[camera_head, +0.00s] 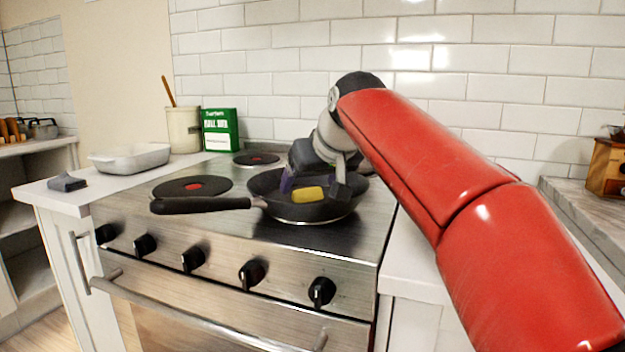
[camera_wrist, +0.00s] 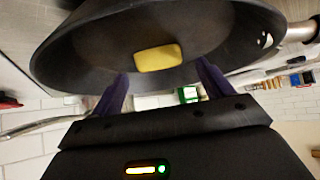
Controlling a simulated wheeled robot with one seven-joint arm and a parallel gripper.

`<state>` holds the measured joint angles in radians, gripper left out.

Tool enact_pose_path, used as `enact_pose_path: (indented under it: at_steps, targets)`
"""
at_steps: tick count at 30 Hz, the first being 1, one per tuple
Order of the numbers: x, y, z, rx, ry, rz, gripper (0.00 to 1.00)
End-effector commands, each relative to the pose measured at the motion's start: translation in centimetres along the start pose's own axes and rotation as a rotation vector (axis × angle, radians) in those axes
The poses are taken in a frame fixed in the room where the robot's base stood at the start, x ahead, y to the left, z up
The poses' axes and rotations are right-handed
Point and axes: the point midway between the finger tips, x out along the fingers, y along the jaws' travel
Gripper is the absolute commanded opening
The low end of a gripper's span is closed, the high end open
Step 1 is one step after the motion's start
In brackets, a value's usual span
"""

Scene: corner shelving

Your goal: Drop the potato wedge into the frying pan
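The yellow potato wedge (camera_head: 308,194) lies inside the dark frying pan (camera_head: 318,211). In the wrist view, the wedge (camera_wrist: 158,57) rests against the pan's inner surface (camera_wrist: 90,50). The pan stands on the front right of the stove top, its handle pointing left. My gripper (camera_head: 313,190) is low over the pan. In the wrist view, the fingers of my gripper (camera_wrist: 162,82) are spread wide with nothing between them. The wedge is just beyond the fingertips, apart from them.
A bare burner (camera_head: 192,188) is left of the pan, another (camera_head: 256,160) behind. A white baking dish (camera_head: 130,158), a dark sponge-like block (camera_head: 67,183), a utensil crock (camera_head: 184,130) and a green box (camera_head: 220,130) stand on the left counter. The tiled wall is close behind.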

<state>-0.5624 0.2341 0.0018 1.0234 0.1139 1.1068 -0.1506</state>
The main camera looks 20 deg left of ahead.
Motion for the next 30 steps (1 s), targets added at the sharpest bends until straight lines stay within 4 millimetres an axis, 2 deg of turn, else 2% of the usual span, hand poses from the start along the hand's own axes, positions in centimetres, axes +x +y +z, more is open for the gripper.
enact_pose_path:
  at_steps: [16, 30]
  targets:
    - [-0.1, 0.0, -0.1, 0.0, 0.0, 0.0, 0.79]
    - [-4.2, 0.0, -4.5, -0.001, 0.003, 0.0, 0.79]
